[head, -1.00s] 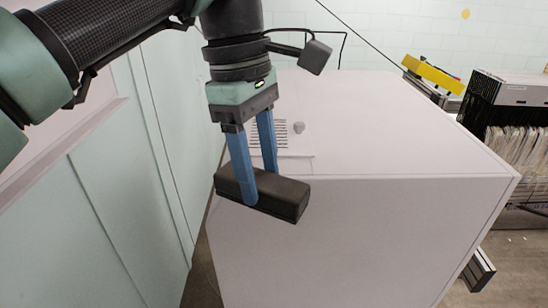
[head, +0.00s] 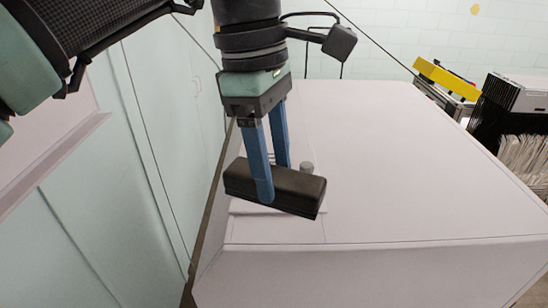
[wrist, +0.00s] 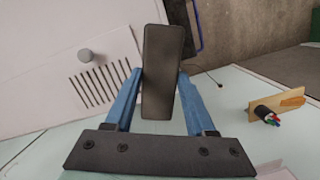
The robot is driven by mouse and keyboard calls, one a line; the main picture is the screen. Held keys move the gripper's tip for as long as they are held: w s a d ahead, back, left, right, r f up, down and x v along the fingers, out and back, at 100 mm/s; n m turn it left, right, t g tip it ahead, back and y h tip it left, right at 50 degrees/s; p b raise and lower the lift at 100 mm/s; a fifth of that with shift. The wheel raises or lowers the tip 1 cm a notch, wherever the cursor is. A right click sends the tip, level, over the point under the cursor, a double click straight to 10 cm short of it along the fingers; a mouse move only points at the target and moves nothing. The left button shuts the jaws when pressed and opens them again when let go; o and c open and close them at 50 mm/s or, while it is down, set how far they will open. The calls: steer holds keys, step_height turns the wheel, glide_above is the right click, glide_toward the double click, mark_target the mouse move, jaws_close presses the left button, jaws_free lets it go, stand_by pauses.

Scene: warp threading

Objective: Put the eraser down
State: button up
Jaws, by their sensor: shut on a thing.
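The eraser is a dark, nearly black block (head: 297,196), longer than it is wide. My gripper (head: 268,187) has blue fingers shut on it, one on each side. In the head view the eraser hangs slightly tilted over the near left part of the white cabinet top (head: 400,160). I cannot tell whether it touches the surface below. The wrist view shows the eraser (wrist: 161,70) upright in the picture between the two fingers (wrist: 158,92).
A small grey knob (wrist: 85,55) and a row of dark slots (wrist: 92,86) lie beside the eraser. A wooden piece with coloured-tipped pens (wrist: 270,115) is at the right in the wrist view. A yellow object (head: 446,77) stands far right. The cabinet top's middle is clear.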

step_height(320, 180, down, 5)
steer(key=shift+r+p, duration=0.2)
steer(key=shift+p, duration=0.7)
steer(key=shift+f, duration=0.4)
steer(key=shift+f+b, duration=0.35)
steer(key=o, duration=1.2)
steer(key=shift+r, duration=0.1)
steer(key=shift+r, duration=0.1)
